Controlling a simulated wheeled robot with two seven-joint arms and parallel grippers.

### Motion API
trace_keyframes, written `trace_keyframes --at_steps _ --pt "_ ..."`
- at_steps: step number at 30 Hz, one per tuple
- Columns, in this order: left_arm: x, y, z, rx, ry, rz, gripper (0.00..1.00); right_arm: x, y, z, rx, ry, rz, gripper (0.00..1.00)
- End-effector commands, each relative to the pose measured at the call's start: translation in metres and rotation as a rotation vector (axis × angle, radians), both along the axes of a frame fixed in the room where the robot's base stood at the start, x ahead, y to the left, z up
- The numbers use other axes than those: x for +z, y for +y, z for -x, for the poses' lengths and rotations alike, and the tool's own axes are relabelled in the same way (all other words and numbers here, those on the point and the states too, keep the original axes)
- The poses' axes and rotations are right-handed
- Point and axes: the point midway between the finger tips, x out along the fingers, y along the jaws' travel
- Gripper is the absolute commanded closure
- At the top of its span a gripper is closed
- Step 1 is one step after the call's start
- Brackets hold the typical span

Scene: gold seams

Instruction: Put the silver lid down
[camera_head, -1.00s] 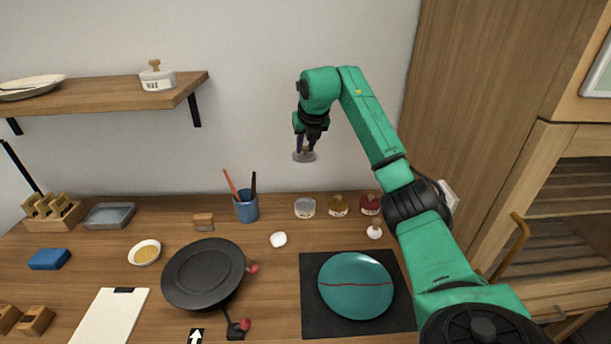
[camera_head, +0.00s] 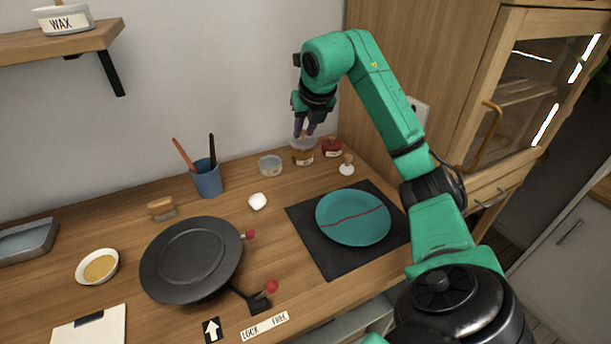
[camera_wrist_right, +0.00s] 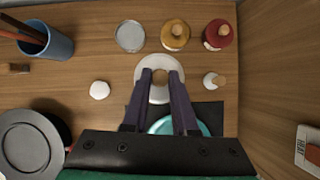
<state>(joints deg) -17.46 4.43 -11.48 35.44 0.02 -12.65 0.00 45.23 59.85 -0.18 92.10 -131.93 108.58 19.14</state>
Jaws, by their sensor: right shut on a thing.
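My right gripper (camera_head: 305,132) is shut on the knob of the silver lid (camera_head: 302,143). In the right wrist view the lid (camera_wrist_right: 158,92) is a pale disc, with its wooden knob between the fingertips (camera_wrist_right: 160,74). The lid hangs above the table, apparently level. In the head view it overlaps the top of the gold jar (camera_head: 303,158). In the wrist view it appears on the near side of the open silver-grey jar (camera_wrist_right: 130,36) and the gold jar (camera_wrist_right: 176,36). My left gripper is not in view.
A red jar (camera_head: 332,147) and a small white knobbed piece (camera_head: 347,166) stand at the right. A white dish (camera_head: 257,201) lies on the table. A teal plate with a red seam (camera_head: 353,217) rests on a dark mat (camera_head: 333,264). A blue cup (camera_head: 207,180) holds two tools.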

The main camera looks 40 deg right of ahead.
Motion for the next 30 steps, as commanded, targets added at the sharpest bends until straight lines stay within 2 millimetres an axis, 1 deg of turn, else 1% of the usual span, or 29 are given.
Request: trace_keyframes --at_steps 1,3,6,9,11,15,18,24,28,29,30 --pt "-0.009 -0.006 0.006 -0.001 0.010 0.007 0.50 -0.024 0.001 0.000 0.003 0.006 -0.001 1.00" --pt "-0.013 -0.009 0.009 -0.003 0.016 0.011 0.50 -0.047 0.001 0.000 0.002 0.006 -0.002 1.00" --pt "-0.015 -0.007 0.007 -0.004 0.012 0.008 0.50 -0.077 0.002 0.000 0.002 0.004 -0.003 1.00" --pt "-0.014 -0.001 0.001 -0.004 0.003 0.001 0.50 -0.097 0.001 0.000 0.000 0.001 -0.003 1.00" --pt "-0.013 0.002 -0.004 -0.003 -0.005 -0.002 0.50 -0.106 0.001 0.000 0.001 0.000 -0.002 1.00" --pt "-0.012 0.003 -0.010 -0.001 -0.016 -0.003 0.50 -0.132 0.001 0.000 0.001 0.001 -0.004 1.00" --pt "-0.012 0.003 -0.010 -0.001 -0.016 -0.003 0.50 -0.143 0.001 0.000 -0.001 -0.002 -0.001 1.00" --pt "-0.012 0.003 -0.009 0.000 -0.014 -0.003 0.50 -0.144 0.000 -0.001 -0.001 -0.002 0.000 1.00" --pt "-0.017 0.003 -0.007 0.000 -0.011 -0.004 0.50 -0.148 0.000 -0.001 -0.001 -0.002 0.000 1.00" --pt "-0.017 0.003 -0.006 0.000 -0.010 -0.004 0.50 -0.148 0.000 -0.001 -0.001 -0.002 0.000 0.70" --pt "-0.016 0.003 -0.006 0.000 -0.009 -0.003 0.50 -0.147 0.000 -0.001 0.000 -0.002 0.000 0.55"
